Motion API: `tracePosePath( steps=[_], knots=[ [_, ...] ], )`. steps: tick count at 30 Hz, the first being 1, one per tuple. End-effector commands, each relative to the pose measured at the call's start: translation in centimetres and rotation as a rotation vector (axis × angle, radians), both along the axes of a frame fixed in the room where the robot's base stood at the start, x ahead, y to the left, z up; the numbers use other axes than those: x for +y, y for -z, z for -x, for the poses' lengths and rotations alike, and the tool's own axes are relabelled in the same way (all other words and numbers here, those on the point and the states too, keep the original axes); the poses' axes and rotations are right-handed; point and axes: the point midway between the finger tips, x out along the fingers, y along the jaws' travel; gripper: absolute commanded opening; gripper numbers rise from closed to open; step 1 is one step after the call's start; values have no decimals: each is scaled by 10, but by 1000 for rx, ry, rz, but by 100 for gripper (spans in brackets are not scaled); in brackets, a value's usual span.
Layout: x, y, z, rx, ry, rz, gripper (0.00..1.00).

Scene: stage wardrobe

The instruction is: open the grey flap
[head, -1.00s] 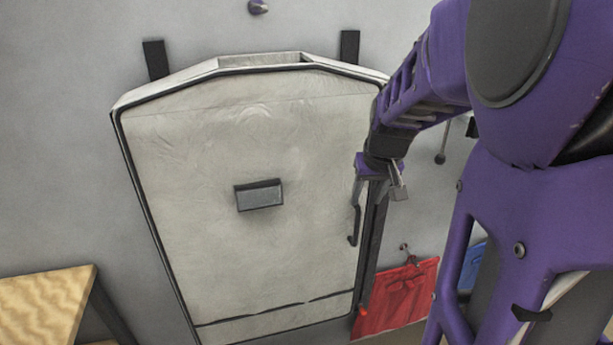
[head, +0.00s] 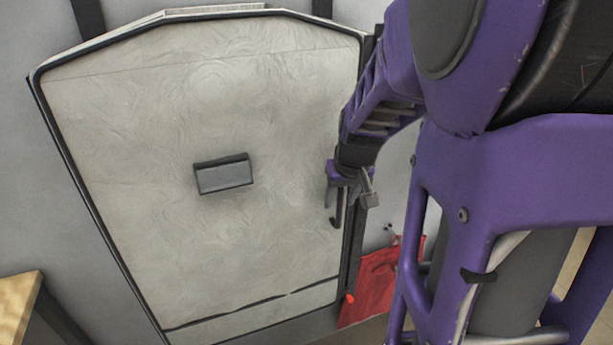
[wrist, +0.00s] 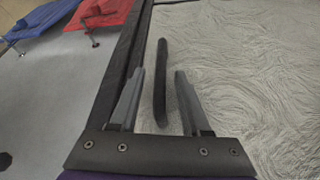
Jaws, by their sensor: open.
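The grey flap (head: 130,150) is a large pale-grey textured door with a dark edge, and it looks shut. A dark upright bar handle (head: 338,210) is at its right edge. My gripper (head: 348,192) is at the upper part of this handle. In the wrist view, the handle (wrist: 161,100) lies between the two spread fingers of my gripper (wrist: 160,72), with a gap on each side. The fingers are open and hold nothing. How deep the handle sits between them is hard to tell. In the head view, my gripper covers the handle's top.
A small grey block (head: 223,175) sits on the middle of the door. A red cloth (head: 372,288) hangs right of the door; a blue one (wrist: 38,20) is beside it in the wrist view. A wooden top (head: 18,300) is at lower left. My purple arm covers the right side.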

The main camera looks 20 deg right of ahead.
Motion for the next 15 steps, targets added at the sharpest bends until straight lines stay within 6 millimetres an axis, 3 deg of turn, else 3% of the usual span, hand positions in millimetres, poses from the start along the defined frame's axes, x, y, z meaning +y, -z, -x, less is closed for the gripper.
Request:
tracePosePath(
  steps=[2,9,15],
  knots=[
    [0,0,0,0,0,0,45],
    [0,0,0,0,0,0,2],
    [0,0,0,0,0,0,0]
  ],
)
